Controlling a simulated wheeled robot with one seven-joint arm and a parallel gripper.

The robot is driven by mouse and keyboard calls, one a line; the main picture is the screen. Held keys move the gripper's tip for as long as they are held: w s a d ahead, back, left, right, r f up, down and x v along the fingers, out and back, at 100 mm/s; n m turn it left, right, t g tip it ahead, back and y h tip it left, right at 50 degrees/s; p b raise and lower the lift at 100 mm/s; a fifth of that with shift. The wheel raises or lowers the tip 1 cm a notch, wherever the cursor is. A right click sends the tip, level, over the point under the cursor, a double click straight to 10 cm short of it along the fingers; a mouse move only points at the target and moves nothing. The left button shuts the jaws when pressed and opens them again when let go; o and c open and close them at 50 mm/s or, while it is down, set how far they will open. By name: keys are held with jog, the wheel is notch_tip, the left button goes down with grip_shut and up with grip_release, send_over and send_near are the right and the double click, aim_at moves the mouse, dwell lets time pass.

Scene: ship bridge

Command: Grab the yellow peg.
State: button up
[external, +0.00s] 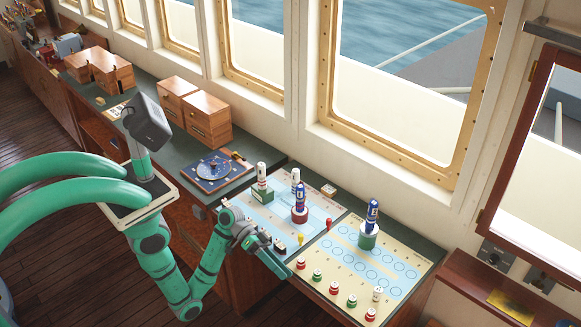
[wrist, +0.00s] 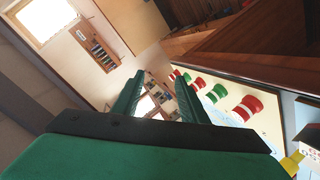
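The yellow peg (external: 301,239) is small and stands upright near the front edge of the blue chart board (external: 272,231), close to the gap between the two boards. A yellow thing, likely this peg, shows at the lower right edge of the wrist view (wrist: 292,162). My gripper (external: 282,264) is low at the front edge of the counter, left of and nearer than the peg. In the wrist view its two green fingers (wrist: 160,88) are apart with nothing held between them. The peg is outside the fingers.
A red peg (external: 328,224) stands right of the yellow one. Several red and green round pieces (external: 317,275) line the cream board (external: 398,257). Taller bottle-like pieces (external: 300,197) stand behind the peg. Small dark-and-white pieces (external: 279,246) lie close to my gripper.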

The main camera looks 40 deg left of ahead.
aim_at(310, 245)
jog(key=w+a+t+y, duration=0.1)
jog(key=w+a+t, duration=0.2)
jog(key=w, duration=0.2)
jog(key=w+a+f+t+y, duration=0.1)
jog(key=w+a+t+y, duration=0.1)
jog(key=w, duration=0.4)
jog(key=w+a+t+y, duration=0.1)
jog(key=w+a+t, duration=0.3)
jog(key=w+t, duration=0.1)
jog(key=shift+w+a+f, duration=0.1)
jog(key=shift+w+f, duration=0.25)
jog(key=shift+w, duration=0.25)
jog(key=a+f+y, duration=0.1)
jog(key=a+f, duration=0.1)
jog(key=f, duration=0.1)
jog(key=shift+a+f+n+t+y, duration=0.1)
jog(key=shift+a+n+t+y, duration=0.1)
jog(key=shift+n+t+y, duration=0.15)
jog(key=shift+f, duration=0.35)
jog(key=shift+w+d+f+y, duration=0.1)
jog(key=shift+w+f+y, duration=0.05)
jog(key=shift+f+y, duration=0.1)
jog(key=shift+x, duration=3.4)
grip_shut()
